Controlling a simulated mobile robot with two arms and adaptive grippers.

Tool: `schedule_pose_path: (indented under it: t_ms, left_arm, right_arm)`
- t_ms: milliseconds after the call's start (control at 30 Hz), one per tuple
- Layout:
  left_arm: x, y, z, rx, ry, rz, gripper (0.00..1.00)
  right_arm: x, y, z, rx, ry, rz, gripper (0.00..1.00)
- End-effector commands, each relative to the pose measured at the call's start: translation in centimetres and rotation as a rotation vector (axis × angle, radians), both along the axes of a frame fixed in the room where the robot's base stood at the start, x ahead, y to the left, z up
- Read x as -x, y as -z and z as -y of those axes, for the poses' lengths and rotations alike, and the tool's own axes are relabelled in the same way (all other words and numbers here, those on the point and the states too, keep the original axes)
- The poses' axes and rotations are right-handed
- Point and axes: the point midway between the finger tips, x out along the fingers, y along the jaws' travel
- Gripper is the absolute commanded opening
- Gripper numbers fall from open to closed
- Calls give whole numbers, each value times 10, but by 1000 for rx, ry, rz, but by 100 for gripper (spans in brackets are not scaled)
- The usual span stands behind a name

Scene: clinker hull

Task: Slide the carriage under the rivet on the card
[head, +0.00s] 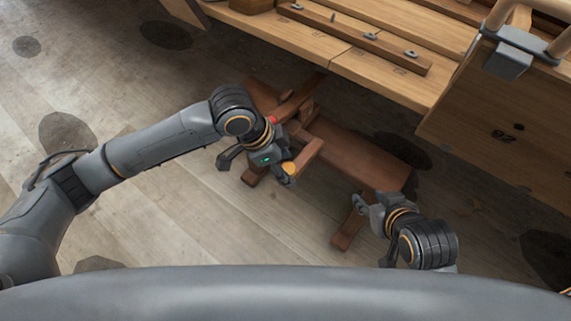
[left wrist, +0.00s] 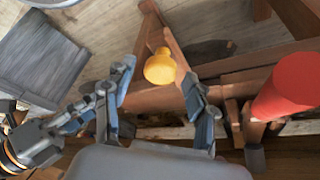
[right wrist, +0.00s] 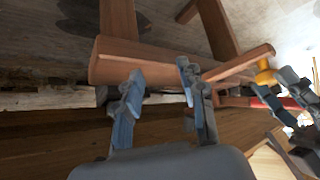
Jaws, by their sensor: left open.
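A yellow knob (head: 289,168) sits on a short wooden arm of a low brown wooden stand (head: 350,155). It also shows in the left wrist view (left wrist: 160,67). My left gripper (head: 284,172) is open, with the knob seen between its spread fingers. I cannot tell whether they touch it. A red cylinder (left wrist: 290,85) stands beside it, at the right of the left wrist view. My right gripper (right wrist: 160,72) is open and empty at the stand's plank end (right wrist: 110,62). I cannot make out which part is the carriage, and I cannot identify the card or its rivet.
Behind the stand is a wooden bench (head: 300,38) carrying a strip with several grey metal pieces (head: 370,36). A wooden panel (head: 500,120) stands at the right. The grey plank floor (head: 150,220) is free at the left and front, with dark stains.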

Motion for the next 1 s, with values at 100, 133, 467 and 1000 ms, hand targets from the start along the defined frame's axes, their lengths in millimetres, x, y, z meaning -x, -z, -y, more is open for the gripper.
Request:
schedule_pose_path:
  t_ms: [100, 133, 467, 1000]
  left_arm:
    - [0, 2, 1, 0, 0, 0, 57]
    - [0, 2, 1, 0, 0, 0, 57]
    - [0, 2, 1, 0, 0, 0, 30]
    - [2, 1, 3, 1, 0, -2, 0]
  right_arm:
    - [-3, -2, -1, -4, -1, 18, 40]
    - [-4, -2, -1, -4, -1, 19, 40]
    - [-4, -2, -1, -4, -1, 19, 40]
    - [10, 4, 4, 12, 5, -54, 40]
